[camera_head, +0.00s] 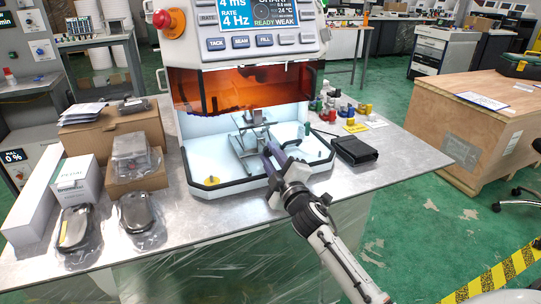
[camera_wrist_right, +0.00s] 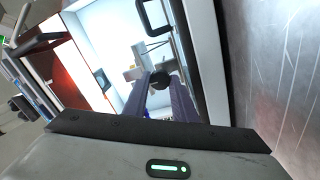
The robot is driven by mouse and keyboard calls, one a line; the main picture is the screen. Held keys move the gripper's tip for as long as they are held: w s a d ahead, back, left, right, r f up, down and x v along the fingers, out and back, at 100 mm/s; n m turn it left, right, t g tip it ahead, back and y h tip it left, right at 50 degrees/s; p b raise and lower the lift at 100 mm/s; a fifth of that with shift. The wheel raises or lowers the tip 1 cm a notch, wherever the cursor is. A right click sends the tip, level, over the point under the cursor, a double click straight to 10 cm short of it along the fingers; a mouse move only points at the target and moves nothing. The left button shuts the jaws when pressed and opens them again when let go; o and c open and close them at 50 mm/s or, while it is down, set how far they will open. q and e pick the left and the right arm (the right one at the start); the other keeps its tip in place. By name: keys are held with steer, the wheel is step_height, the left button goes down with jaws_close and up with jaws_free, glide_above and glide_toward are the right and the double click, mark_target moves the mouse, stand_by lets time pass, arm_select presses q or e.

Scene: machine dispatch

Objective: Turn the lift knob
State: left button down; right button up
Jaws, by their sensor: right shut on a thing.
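The machine (camera_head: 245,70) stands on the metal table, with its orange window above an open white chamber. A small metal lift stand (camera_head: 246,148) sits inside the chamber. In the right wrist view a round black knob (camera_wrist_right: 160,80) is between the tips of the two grey-purple fingers of my right gripper (camera_wrist_right: 161,88), which is shut on it. In the head view my right gripper (camera_head: 270,158) reaches over the chamber's front edge to the stand, and its fingers hide the knob. My left gripper is in neither view.
The black-trimmed chamber rim (camera_head: 232,184) lies close under my right arm. A black case (camera_head: 354,150) is on the table just right of it, with several small coloured items behind. Cardboard boxes (camera_head: 110,135) and bagged devices fill the left side.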

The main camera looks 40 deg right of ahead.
stand_by(0.5)
steer(key=o, duration=1)
steer(key=shift+o, duration=0.2)
steer(key=shift+f, duration=0.1)
